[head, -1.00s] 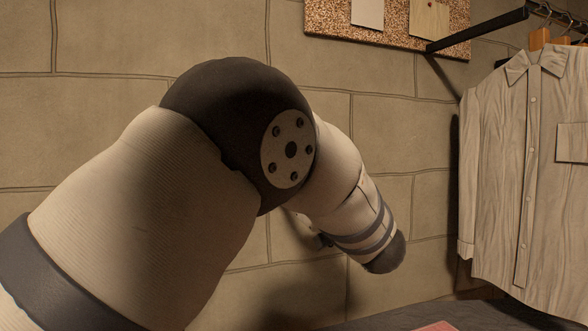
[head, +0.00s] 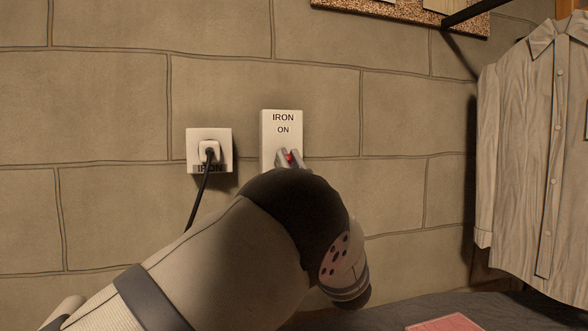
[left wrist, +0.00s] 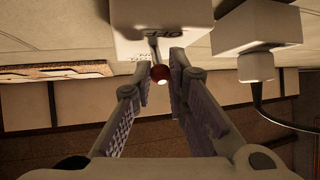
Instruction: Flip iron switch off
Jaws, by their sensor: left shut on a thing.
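The iron switch (head: 282,118) is a white upright box on the stone wall, marked IRON and ON near its top. Its lever has a red ball tip (head: 289,157). My left gripper (head: 290,159) is at the lower part of the box, with its fingertips around the lever, shut on it. In the left wrist view, the box (left wrist: 185,13) is upside down and the red ball (left wrist: 159,73) sits between the two fingers. My left arm hides the bottom of the box in the head view. My right gripper is not in view.
A white socket (head: 194,138) with a plug and black cable (head: 197,199) is left of the switch. A shirt (head: 545,150) hangs at the right. A dark surface with a pink item (head: 445,323) lies below. The wall above the switch is clear.

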